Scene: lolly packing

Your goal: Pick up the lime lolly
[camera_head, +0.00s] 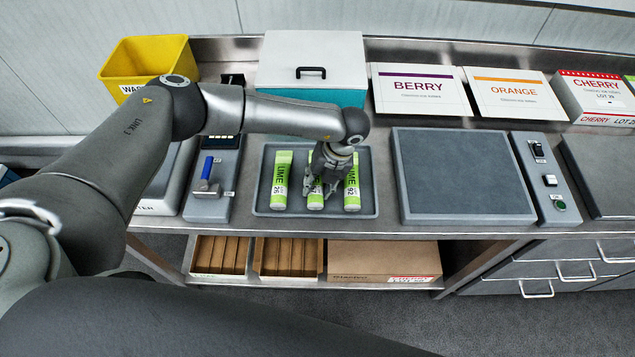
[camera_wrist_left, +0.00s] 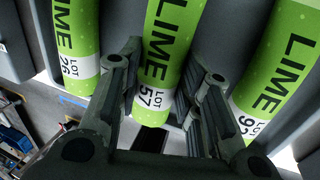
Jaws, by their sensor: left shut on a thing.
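Three green lime lollies lie side by side in a grey tray (camera_head: 262,207): a left one (camera_head: 282,178), a middle one (camera_head: 315,203) and a right one (camera_head: 352,196). My left gripper (camera_head: 322,187) points down over the middle lolly and is shut on it. In the left wrist view the fingers (camera_wrist_left: 158,105) are on both sides of the middle lolly (camera_wrist_left: 172,45), whose label reads LOT 57. The left lolly (camera_wrist_left: 76,35) and right lolly (camera_wrist_left: 285,60) are outside the fingers. I cannot tell whether the middle lolly touches the tray. My right gripper is not in view.
A device with a blue handle (camera_head: 208,167) stands left of the tray, and a flat grey plate (camera_head: 460,175) right of it. Behind are a white-lidded teal box (camera_head: 312,65), a yellow bin (camera_head: 148,57), BERRY (camera_head: 420,90) and ORANGE (camera_head: 515,94) cards, and a CHERRY box (camera_head: 594,95).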

